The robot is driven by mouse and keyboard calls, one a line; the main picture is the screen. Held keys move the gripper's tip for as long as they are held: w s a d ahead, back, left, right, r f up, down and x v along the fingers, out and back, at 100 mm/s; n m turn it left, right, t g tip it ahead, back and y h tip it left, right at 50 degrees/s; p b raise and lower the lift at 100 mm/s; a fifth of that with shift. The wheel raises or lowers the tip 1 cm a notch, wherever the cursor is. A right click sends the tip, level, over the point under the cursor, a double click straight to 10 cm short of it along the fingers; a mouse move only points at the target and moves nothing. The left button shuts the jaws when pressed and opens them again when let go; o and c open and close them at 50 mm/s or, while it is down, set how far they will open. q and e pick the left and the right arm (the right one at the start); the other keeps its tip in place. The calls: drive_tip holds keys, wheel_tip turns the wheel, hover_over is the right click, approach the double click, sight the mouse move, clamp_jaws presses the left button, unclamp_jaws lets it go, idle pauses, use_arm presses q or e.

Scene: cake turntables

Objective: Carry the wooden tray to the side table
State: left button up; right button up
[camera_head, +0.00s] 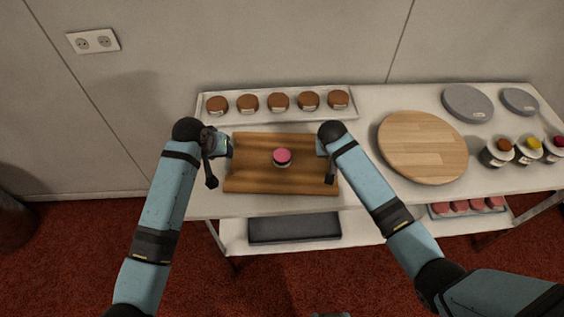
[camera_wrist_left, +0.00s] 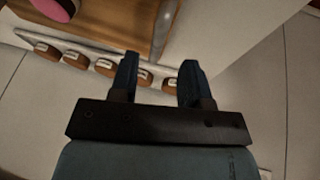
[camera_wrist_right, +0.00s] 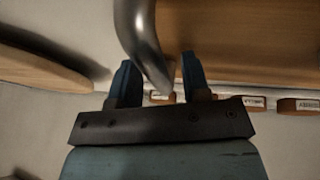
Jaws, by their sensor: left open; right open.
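The wooden tray (camera_head: 258,182) lies on the white table, with a small pink-topped cake (camera_head: 282,157) near its middle. My left gripper (camera_head: 226,145) is at the tray's left end; in the left wrist view its open fingers (camera_wrist_left: 158,75) point toward the tray's edge (camera_wrist_left: 165,25), with nothing between them. My right gripper (camera_head: 322,147) is at the tray's right end. In the right wrist view its open fingers (camera_wrist_right: 155,78) are at a curved metal handle (camera_wrist_right: 142,40) of the tray, whose lower end shows between them. I cannot tell whether they touch it.
A white tray (camera_head: 281,117) with several brown cakes stands behind the wooden tray. A round wooden board (camera_head: 422,147) lies to the right, with grey discs (camera_head: 467,103) and several cups (camera_head: 497,151) beyond. A dark tray (camera_head: 294,227) is on the lower shelf (camera_head: 235,230).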

drive_tip(key=shift+s+r, duration=0.1)
drive_tip(key=shift+r, duration=0.15)
use_arm(q)
drive_tip(key=v, duration=0.4)
drive_tip(key=shift+s+a+r, duration=0.1)
drive_tip(key=shift+r, duration=0.15)
use_arm(e)
drive_tip(key=v, duration=1.1)
drive_tip(key=shift+r, duration=0.2)
drive_tip(key=shift+s+a, duration=0.1)
